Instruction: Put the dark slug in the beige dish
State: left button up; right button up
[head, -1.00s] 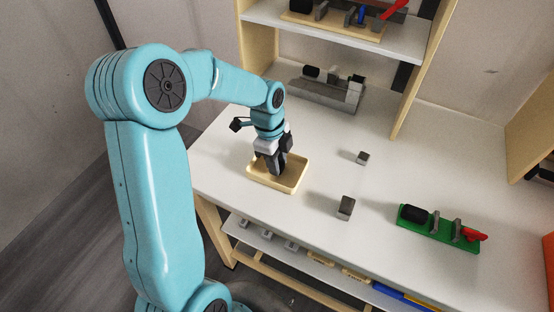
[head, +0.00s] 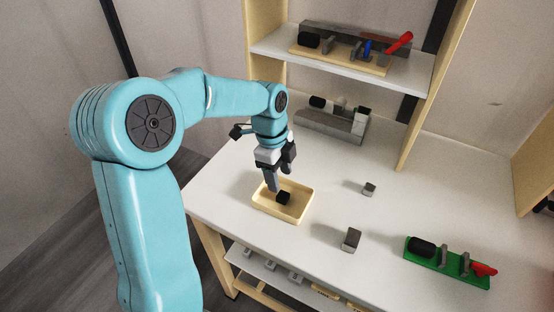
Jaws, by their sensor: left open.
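The beige dish (head: 300,213) stands on the white table near its left front edge. The dark slug (head: 284,198), a small black block, lies inside the dish. My left gripper (head: 279,182) is open, just above the slug and over the back left part of the dish. I cannot tell whether a fingertip touches the slug. My right gripper is not in view.
Two grey blocks, a larger one (head: 351,239) and a smaller one (head: 369,188), stand right of the dish. A green fixture (head: 447,264) with a red handle is at the right. A grey fixture (head: 331,125) stands at the back, below a shelf (head: 339,68).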

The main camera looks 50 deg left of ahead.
pick_arm(q)
jog(key=r, duration=0.5)
jog(key=shift+s+a+r, duration=0.15)
jog(key=shift+a+r, duration=0.15)
jog(key=shift+a, duration=0.1)
